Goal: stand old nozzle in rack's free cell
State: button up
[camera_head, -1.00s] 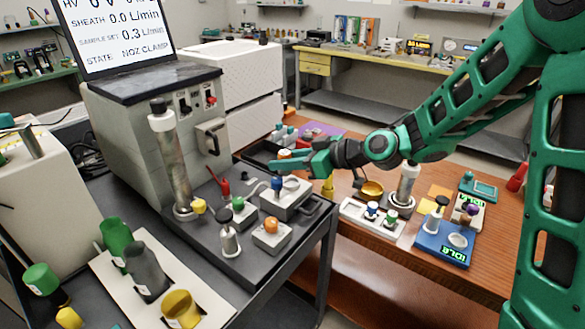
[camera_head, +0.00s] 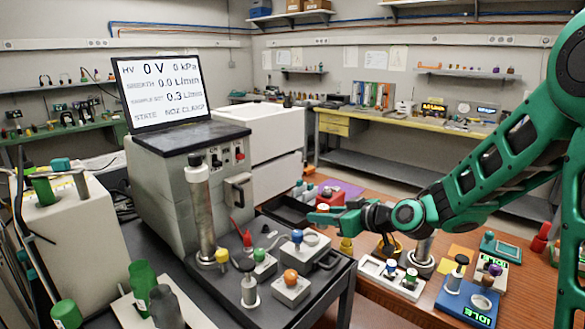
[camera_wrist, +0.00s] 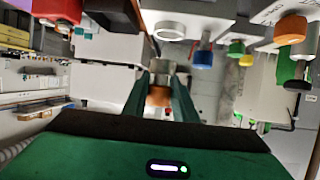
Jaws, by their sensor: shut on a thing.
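My gripper (camera_head: 315,216) is level above the right part of the dark cart, near a grey block (camera_head: 312,238) with a round seat and a blue knob. In the wrist view my gripper (camera_wrist: 160,92) is shut on a small nozzle (camera_wrist: 158,97) with a copper-orange band and a grey end. In the head view the fingers hide most of the nozzle. A white rack (camera_head: 372,267) lies on the orange-brown table to the right, below my wrist. Blue- and green-topped pieces stand in it; I cannot clearly tell which cell is empty.
The cart holds knobbed blocks and a metal column (camera_head: 200,215). A yellow piece (camera_head: 346,245) and a second metal column (camera_head: 422,255) stand near the rack. A blue IDLE device (camera_head: 468,300) is at the table's right. A dark tray (camera_head: 285,212) lies behind my gripper.

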jog(key=w+d+f+m+t+h, duration=0.1)
jog(key=d+f+m+t+h, duration=0.2)
jog(key=d, duration=0.8)
jog(key=w+d+f+m+h, duration=0.2)
jog(key=d+f, duration=0.3)
jog(key=d, duration=0.5)
jog(key=s+a+r+n+g+y, duration=0.2)
jog(key=s+a+r, duration=0.1)
jog(key=a, duration=0.7)
jog(key=s+a+r+n+g+y, duration=0.2)
jog(key=a+r, duration=0.3)
jog(key=a, duration=0.6)
jog(key=s+a+r+n+g+y, duration=0.1)
jog(key=s+a+r+n+y, duration=0.2)
jog(key=a, duration=0.8)
notch_tip(320, 180, up, 2)
jog(key=shift+s+n+g, duration=0.4)
jog(key=shift+s+n, duration=0.1)
jog(key=shift+n, duration=0.1)
jog(key=shift+a, duration=0.1)
